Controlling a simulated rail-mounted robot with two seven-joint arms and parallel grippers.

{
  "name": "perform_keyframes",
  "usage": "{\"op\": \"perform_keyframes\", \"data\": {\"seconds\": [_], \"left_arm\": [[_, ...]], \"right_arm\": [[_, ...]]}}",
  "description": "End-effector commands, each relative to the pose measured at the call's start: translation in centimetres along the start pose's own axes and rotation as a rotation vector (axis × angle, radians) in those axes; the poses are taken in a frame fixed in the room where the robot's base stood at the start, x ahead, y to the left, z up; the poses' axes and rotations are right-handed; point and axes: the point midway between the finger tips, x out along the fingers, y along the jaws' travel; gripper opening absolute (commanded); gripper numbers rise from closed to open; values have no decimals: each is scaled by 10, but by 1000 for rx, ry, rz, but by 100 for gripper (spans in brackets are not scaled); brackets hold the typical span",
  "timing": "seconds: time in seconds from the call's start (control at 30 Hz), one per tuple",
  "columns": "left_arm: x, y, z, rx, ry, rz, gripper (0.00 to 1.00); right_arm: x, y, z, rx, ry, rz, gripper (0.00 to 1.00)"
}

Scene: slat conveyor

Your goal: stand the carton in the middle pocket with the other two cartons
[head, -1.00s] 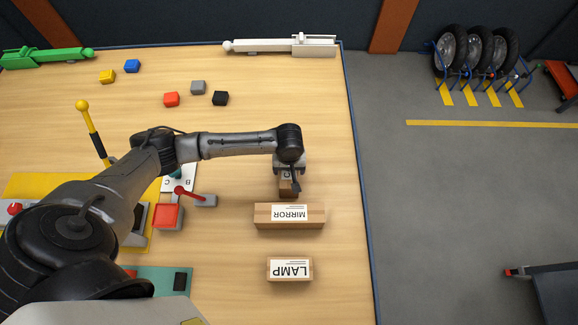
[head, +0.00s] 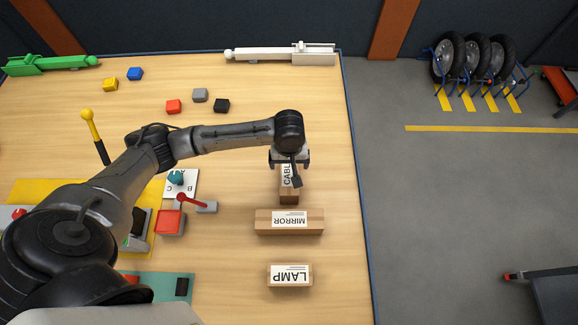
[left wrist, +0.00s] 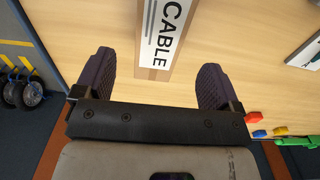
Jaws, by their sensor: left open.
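The CABLE carton (head: 289,196), brown with a white label, lies on the wooden table beneath my left gripper (head: 290,162). The MIRROR carton (head: 262,222) lies just nearer, and the smaller LAMP carton (head: 290,284) nearer still, each apart from the others. My left gripper is open. In the left wrist view (left wrist: 155,68), the CABLE carton (left wrist: 153,73) shows between its two dark fingers, with a gap on each side. The gripper hides the far part of that carton in the head view. My right gripper is not in view. No pocket or conveyor can be made out.
A red-lever device (head: 170,222), a board with letters (head: 188,188) and a yellow-knobbed lever (head: 95,135) stand left of the cartons. Several small coloured blocks (head: 173,106) lie farther back. A white slide-like device (head: 270,54) lies at the far edge. The table's right edge is close to the cartons.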

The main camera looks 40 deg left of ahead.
Motion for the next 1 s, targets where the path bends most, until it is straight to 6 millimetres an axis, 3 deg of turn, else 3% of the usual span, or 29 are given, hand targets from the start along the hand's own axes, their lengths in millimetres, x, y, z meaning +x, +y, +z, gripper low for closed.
{"op": "perform_keyframes", "data": {"seconds": [0.23, 0.47, 0.57, 0.67, 0.8, 1.0], "left_arm": [[-27, 0, 0, -1, 1, 0, 89], [-32, 0, 1, 2, -1, 0, 89], [-26, 3, 11, 46, -5, 15, 89], [-13, 8, 38, 161, -10, 57, 89], [8, 13, 94, 400, 4, 164, 89], [20, -2, 155, 657, 98, 282, 89]], "right_arm": [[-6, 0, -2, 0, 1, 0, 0], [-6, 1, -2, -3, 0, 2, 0], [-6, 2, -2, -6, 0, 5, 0], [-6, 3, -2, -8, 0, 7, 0], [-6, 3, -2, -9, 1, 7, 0], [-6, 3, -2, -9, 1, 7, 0]]}}
